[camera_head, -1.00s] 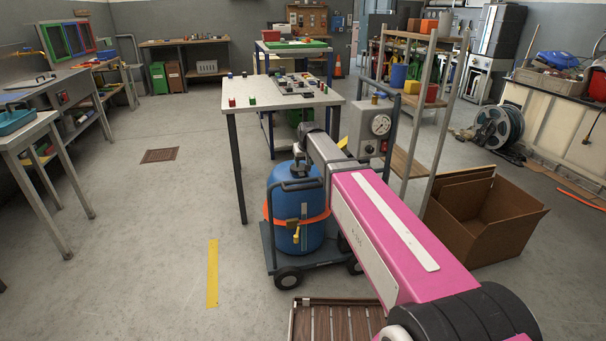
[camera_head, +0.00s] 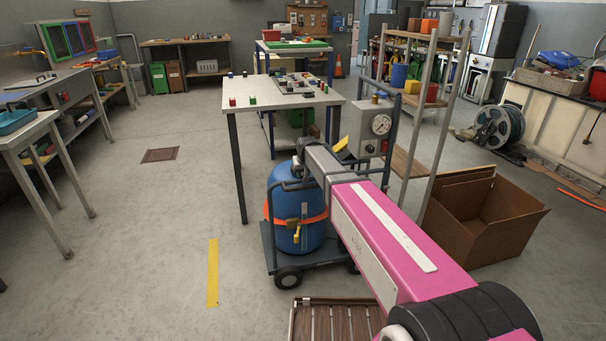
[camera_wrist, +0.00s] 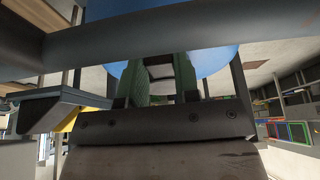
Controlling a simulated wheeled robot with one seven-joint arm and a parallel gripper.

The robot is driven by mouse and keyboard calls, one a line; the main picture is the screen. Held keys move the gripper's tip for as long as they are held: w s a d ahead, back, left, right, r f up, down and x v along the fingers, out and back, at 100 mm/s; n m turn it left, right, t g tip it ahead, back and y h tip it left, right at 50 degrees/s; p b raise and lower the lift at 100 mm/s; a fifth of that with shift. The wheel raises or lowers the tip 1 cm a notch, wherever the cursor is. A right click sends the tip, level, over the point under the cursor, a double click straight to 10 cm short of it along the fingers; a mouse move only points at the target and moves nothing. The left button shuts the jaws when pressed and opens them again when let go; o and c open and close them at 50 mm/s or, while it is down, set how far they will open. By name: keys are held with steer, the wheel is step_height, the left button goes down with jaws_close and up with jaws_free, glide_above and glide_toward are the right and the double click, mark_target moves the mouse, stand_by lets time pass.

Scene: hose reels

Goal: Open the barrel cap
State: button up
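The blue barrel (camera_head: 281,200) stands upright on a small wheeled cart (camera_head: 274,259), with an orange strap around it and a brass tap on its front. My arm's far end covers the barrel's top in the head view, so I cannot make out the cap there. My gripper (camera_wrist: 161,78) shows in the wrist view with its two dark green ribbed fingers apart. The blue barrel top (camera_wrist: 215,62) lies right behind them. A grey shape shows between the fingers; I cannot tell whether it is the cap or whether they touch it.
A dark bar (camera_wrist: 200,38) crosses close in front of the wrist camera. A gauge box (camera_head: 372,130) stands behind the barrel. A white table (camera_head: 245,95) is at the back left, an open cardboard box (camera_head: 485,225) to the right, and a slatted wooden piece (camera_head: 335,322) on the floor in front.

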jaws_close()
steer(key=shift+w+r, duration=0.1)
steer(key=shift+r, duration=0.05)
